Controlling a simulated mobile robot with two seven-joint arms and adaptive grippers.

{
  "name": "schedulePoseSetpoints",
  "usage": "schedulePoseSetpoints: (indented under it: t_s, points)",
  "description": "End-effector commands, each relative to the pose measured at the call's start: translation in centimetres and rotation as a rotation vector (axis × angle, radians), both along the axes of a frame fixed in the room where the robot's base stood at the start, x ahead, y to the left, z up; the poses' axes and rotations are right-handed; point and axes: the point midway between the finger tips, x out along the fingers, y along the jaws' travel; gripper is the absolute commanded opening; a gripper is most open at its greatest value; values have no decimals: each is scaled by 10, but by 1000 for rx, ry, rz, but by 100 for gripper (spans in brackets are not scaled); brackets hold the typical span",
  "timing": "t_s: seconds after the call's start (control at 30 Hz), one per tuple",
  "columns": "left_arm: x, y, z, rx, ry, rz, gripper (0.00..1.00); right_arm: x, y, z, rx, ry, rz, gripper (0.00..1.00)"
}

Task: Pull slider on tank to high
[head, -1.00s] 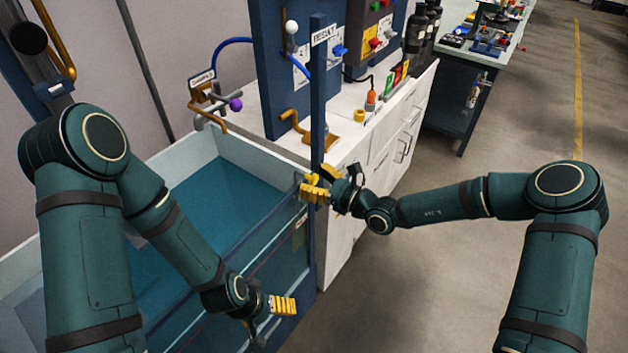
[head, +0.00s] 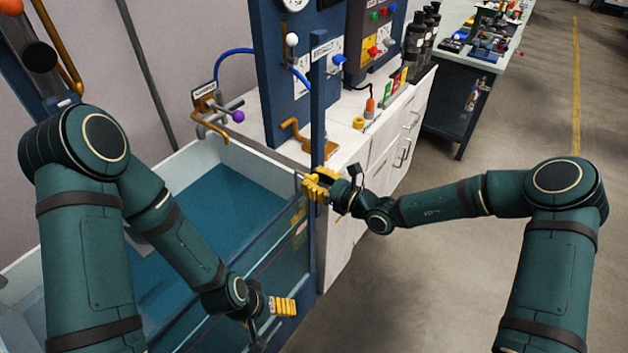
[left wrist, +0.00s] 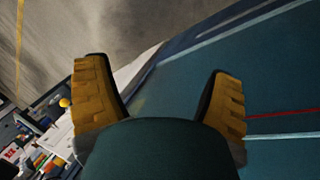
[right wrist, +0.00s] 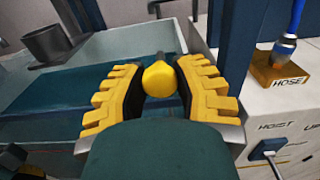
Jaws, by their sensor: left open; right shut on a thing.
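A yellow knob (right wrist: 160,78) on a dark stem shows in the right wrist view between my right gripper's fingers. In the head view it is mostly hidden by my right gripper (head: 320,185), which is shut on it at the dark blue upright post (head: 318,110). The post stands at the right corner of the tank (head: 190,160), which has pale walls and holds blue-green water. My left gripper (head: 283,306) is open and empty near the tank's clear front wall, and its spread fingers also show in the left wrist view (left wrist: 165,100).
A white cabinet (head: 355,140) with levers and a blue panel (head: 270,70) stands beyond the tank. A HOSE block (right wrist: 285,72) sits on its top. A workbench (head: 460,65) stands further back. The floor at right is clear.

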Motion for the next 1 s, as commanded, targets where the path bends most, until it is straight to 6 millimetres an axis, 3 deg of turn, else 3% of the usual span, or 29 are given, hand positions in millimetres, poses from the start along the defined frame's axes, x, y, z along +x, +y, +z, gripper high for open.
schedulePoseSetpoints:
  t_s: [0.03,0.4,0.83,0.87,0.9,0.93,1.0]
  points:
    - [1,0,13,0,-2,2,83,0,1,16,1,-6,1,0]
    - [16,3,57,7,-35,28,83,0,1,68,2,-6,1,0]
    - [18,3,61,9,-41,33,83,1,1,77,7,-11,0,0]
    - [18,3,61,9,-40,33,83,1,1,77,8,-12,-1,41]
    - [18,3,61,9,-40,33,83,1,0,77,7,-11,-1,55]
    - [18,3,61,9,-40,33,83,1,0,76,6,-11,-1,64]
    - [18,3,61,9,-40,33,83,1,0,75,5,-9,0,64]
